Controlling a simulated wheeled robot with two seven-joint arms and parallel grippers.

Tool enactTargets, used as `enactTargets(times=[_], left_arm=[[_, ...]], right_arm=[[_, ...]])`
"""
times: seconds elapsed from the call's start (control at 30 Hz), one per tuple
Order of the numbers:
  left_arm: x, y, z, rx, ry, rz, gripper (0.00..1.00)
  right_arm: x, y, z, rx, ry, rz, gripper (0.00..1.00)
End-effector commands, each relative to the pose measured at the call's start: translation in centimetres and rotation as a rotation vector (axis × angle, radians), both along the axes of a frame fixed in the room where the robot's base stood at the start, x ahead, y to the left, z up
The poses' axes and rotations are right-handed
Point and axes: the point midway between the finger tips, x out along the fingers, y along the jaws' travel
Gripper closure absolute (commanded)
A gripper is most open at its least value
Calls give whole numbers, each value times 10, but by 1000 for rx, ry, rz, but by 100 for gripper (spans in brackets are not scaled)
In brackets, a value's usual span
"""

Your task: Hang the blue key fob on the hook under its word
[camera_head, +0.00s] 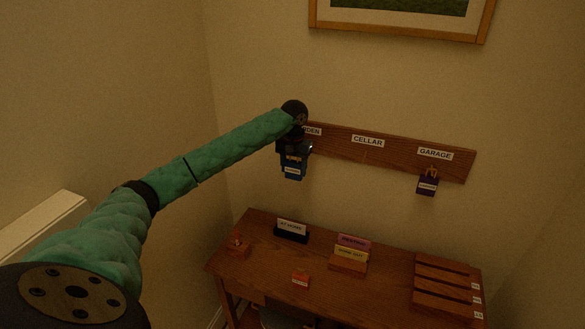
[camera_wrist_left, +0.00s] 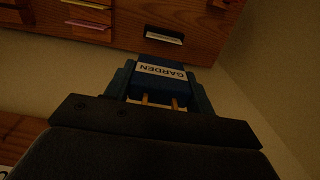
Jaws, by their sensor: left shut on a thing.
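The blue key fob (camera_head: 293,168) hangs in front of the left end of the wall board, under the partly covered label ending in "DEN" (camera_head: 313,131). In the left wrist view the fob (camera_wrist_left: 160,83) carries a white label reading GARDEN. My left gripper (camera_head: 293,147) is shut on the fob; its fingers (camera_wrist_left: 157,95) lie on both sides of it. The hook there is hidden behind my gripper, so I cannot tell whether the fob touches it. The wooden hook board (camera_head: 395,160) also bears CELLAR and GARAGE labels. My right gripper is not in view.
A framed picture (camera_head: 400,31) hangs above. Wall space under CELLAR is clear.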

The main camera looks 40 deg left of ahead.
Motion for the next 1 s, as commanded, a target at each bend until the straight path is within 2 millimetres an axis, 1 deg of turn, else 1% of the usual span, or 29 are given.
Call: enactTargets(times=[1.0], left_arm=[[48,12,-4,0,0,3,72]], right_arm=[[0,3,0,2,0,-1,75]])
